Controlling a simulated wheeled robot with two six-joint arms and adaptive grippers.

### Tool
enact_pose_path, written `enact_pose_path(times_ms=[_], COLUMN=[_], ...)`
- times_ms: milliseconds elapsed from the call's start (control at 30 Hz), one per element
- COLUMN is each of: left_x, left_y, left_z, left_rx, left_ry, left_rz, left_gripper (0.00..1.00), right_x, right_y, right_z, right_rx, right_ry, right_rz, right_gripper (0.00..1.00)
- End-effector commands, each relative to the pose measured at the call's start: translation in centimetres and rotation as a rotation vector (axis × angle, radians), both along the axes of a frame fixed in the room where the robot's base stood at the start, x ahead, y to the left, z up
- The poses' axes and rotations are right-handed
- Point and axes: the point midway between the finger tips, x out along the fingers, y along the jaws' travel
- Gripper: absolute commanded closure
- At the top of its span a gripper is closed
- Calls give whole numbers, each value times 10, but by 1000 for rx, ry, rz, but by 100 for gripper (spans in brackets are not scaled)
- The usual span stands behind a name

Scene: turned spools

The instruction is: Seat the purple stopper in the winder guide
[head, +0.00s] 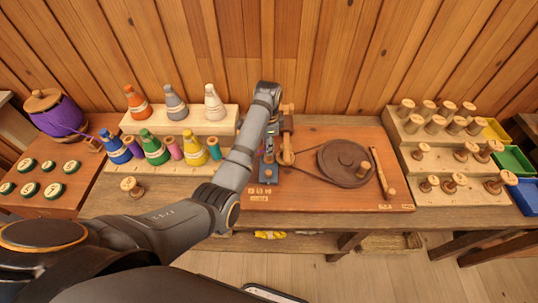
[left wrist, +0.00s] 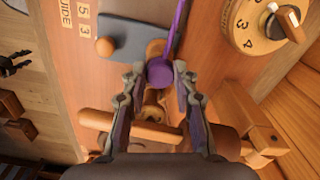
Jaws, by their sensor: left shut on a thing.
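The purple stopper (left wrist: 160,74) is between the fingertips of my left gripper (left wrist: 159,80) in the left wrist view. A purple strand or stem runs up from it. The gripper is shut on it. A blue-grey plate (left wrist: 133,42) with an orange knob (left wrist: 105,47) lies just beyond, beside the GUIDE label (left wrist: 66,13); I take this as the winder guide area. A pale wooden ring-like part (left wrist: 153,108) shows between the fingers. In the head view the plate (head: 268,174) is on the winder board (head: 330,195); my arm partly hides the fingers and stopper. My right gripper is not in view.
A dark wheel (head: 345,163) with a belt stands on the board's right half. A numbered dial (left wrist: 262,28) is near the gripper. Coloured cones and spools stand left, a purple pot (head: 58,115) farther left. A spool rack (head: 455,160) and coloured bins stand right.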

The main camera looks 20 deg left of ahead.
Motion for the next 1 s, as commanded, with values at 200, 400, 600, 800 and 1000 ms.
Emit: enact_pose_path(times_ms=[200, 400, 600, 800, 1000], left_x=[0, 0, 0, 0, 0], left_y=[0, 0, 0, 0, 0], left_z=[-4, -4, -4, -4, -2], left_rx=[0, 0, 0, 0, 0], left_ry=[0, 0, 0, 0, 0], left_rz=[0, 0, 0, 0, 0], left_gripper=[58, 45, 34, 26, 26], right_x=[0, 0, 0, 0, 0], right_y=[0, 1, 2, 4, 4], right_z=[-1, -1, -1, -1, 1], right_rx=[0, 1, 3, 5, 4], right_ry=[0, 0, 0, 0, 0], right_rz=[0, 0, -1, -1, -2], right_gripper=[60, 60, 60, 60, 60])
